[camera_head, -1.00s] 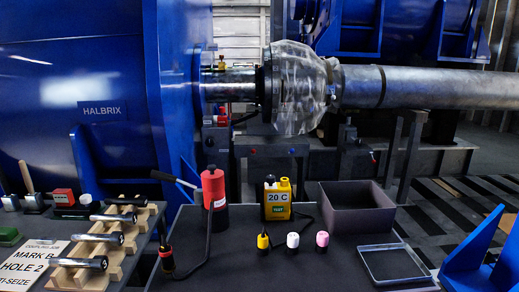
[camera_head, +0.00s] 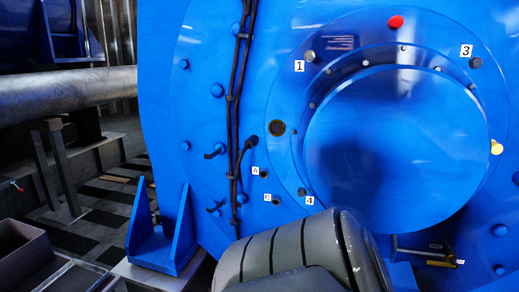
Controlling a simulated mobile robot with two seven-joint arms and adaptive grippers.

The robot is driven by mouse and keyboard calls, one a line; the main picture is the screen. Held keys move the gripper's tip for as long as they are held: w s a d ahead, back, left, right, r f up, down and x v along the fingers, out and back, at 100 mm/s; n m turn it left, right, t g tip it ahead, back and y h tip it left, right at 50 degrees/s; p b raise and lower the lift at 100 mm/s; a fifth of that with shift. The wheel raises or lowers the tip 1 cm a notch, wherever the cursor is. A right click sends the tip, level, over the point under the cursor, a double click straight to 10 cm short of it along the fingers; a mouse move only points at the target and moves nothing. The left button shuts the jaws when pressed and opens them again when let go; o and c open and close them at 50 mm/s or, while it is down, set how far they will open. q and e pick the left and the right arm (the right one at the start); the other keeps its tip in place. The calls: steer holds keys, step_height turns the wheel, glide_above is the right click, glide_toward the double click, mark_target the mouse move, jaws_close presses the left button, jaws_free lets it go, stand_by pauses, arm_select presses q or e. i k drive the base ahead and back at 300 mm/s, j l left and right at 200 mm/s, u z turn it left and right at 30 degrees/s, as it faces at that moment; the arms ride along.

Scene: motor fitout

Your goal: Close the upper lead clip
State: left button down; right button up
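Two dark leads (camera_head: 238,75) run down the left part of a large blue motor end face (camera_head: 205,110). Small dark bands hold them at several heights. Two small dark clip-like parts stick out left of the leads, an upper one (camera_head: 213,153) and a lower one (camera_head: 213,208). Both look swung out from the leads, but they are too small to tell surely. One lead end (camera_head: 250,142) curves out toward a brass-ringed hole (camera_head: 277,128). Neither gripper shows. A grey banded arm link of mine covers the bottom centre.
A round blue cover (camera_head: 395,150) carries bolts and number labels around it. A red cap (camera_head: 395,22) and a yellow cap (camera_head: 496,147) sit on its rim. A blue bracket (camera_head: 165,235) stands at lower left. A grey box (camera_head: 25,255) and the shaft (camera_head: 65,93) are at left.

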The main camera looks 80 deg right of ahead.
mark_target(207, 157)
steer(key=k+z, duration=0.15)
steer(key=z, duration=1.65)
